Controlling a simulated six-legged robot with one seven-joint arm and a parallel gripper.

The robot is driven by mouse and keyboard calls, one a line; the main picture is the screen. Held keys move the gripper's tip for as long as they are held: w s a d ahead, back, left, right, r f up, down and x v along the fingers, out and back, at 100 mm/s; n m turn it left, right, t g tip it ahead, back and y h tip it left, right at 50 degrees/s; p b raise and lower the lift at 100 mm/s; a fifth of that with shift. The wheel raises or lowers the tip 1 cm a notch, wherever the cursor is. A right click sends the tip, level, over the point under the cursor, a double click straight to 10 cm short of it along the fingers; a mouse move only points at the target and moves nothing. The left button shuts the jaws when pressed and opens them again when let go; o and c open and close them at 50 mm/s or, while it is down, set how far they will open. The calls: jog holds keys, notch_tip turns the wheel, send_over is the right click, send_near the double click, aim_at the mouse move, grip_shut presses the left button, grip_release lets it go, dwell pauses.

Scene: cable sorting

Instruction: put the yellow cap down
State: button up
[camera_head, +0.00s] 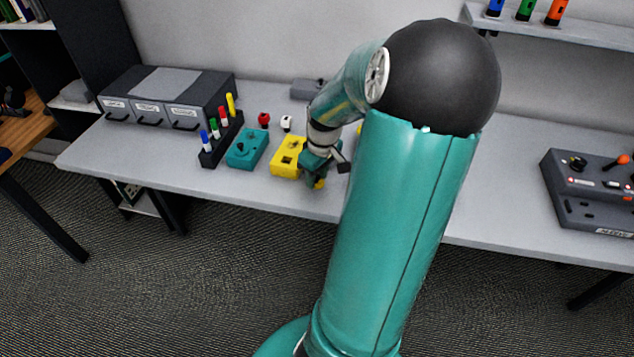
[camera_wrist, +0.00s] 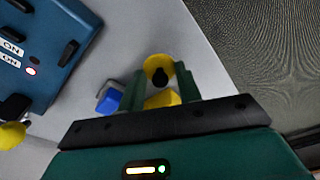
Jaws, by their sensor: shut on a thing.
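My gripper (camera_head: 320,172) is low over the front part of the desk, just right of the yellow box (camera_head: 287,157). It is shut on the yellow cap (camera_head: 320,184), which shows as a small yellow patch under the fingers. In the wrist view my gripper (camera_wrist: 161,80) has its two green fingers on either side of the yellow cap (camera_wrist: 157,64), a round piece with a dark centre. Another yellow piece (camera_wrist: 163,99) shows between the fingers, nearer the palm. I cannot tell whether the cap touches the desk.
A teal box (camera_head: 247,148), a marker rack (camera_head: 220,145), a red cap (camera_head: 264,119) and a white cap (camera_head: 286,123) stand to the left. A grey control box (camera_head: 590,195) is at the right. The wrist view shows a small blue piece (camera_wrist: 109,100).

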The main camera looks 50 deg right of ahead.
aim_at(318, 179)
jog(key=shift+w+d+f, duration=0.1)
jog(key=shift+d+f, duration=0.05)
jog(key=shift+f, duration=1.65)
jog(key=shift+f, duration=0.1)
jog(key=o, duration=1)
jog(key=shift+c, duration=0.2)
notch_tip(318, 179, up, 12)
jog(key=s, duration=0.1)
jog(key=shift+s, duration=0.25)
